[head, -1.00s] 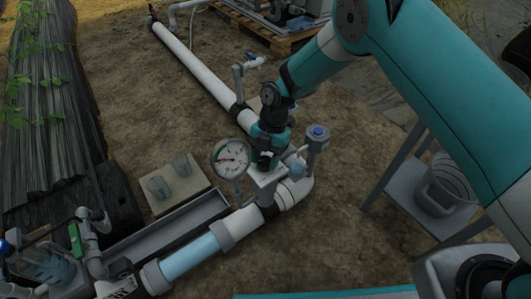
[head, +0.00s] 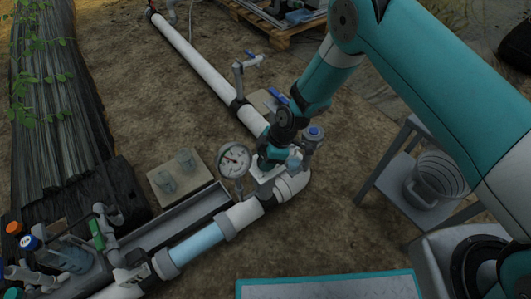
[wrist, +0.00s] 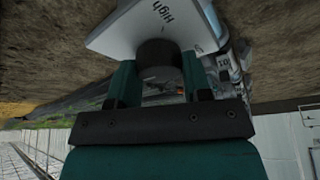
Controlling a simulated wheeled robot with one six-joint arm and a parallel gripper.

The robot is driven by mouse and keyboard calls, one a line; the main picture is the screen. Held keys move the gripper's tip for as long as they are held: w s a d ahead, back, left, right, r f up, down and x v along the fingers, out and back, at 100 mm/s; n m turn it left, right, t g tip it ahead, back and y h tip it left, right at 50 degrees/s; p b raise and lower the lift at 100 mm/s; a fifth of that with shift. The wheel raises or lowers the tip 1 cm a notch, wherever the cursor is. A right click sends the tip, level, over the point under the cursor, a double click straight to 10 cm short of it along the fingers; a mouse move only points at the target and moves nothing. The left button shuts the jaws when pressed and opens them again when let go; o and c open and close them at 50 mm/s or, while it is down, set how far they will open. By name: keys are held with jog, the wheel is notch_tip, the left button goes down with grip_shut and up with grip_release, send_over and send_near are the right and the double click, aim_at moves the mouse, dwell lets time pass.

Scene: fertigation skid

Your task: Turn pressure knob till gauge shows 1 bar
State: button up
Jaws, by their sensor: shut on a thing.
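The round white pressure gauge (head: 235,160) stands on the pipe beside my gripper in the head view. Its needle looks to point to the upper left, but the scale is too small to read. My gripper (head: 268,163) points down at the pale plate (head: 262,176) to the right of the gauge. In the wrist view my gripper (wrist: 159,75) is shut on the dark round pressure knob (wrist: 158,54), with one finger on each side. The plate (wrist: 125,30) behind the knob bears the word "High". In the head view the knob is hidden by my gripper.
A post with a blue cap (head: 313,135) stands close right of my gripper. A white pipe (head: 190,65) runs to the back left.

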jog(key=m+t+p, duration=0.2)
jog(key=m, duration=0.3)
jog(key=shift+s+r+p, duration=0.1)
jog(key=shift+p, duration=0.25)
jog(key=shift+m+t+h+p, duration=0.6)
jog(key=shift+m+t+p, duration=0.15)
jog(key=shift+m, duration=1.55)
jog(key=o, duration=0.9)
jog(key=p+v, duration=0.5)
jog(key=v, duration=1.2)
jog(key=shift+s+r, duration=0.1)
jog(key=shift+s, duration=0.05)
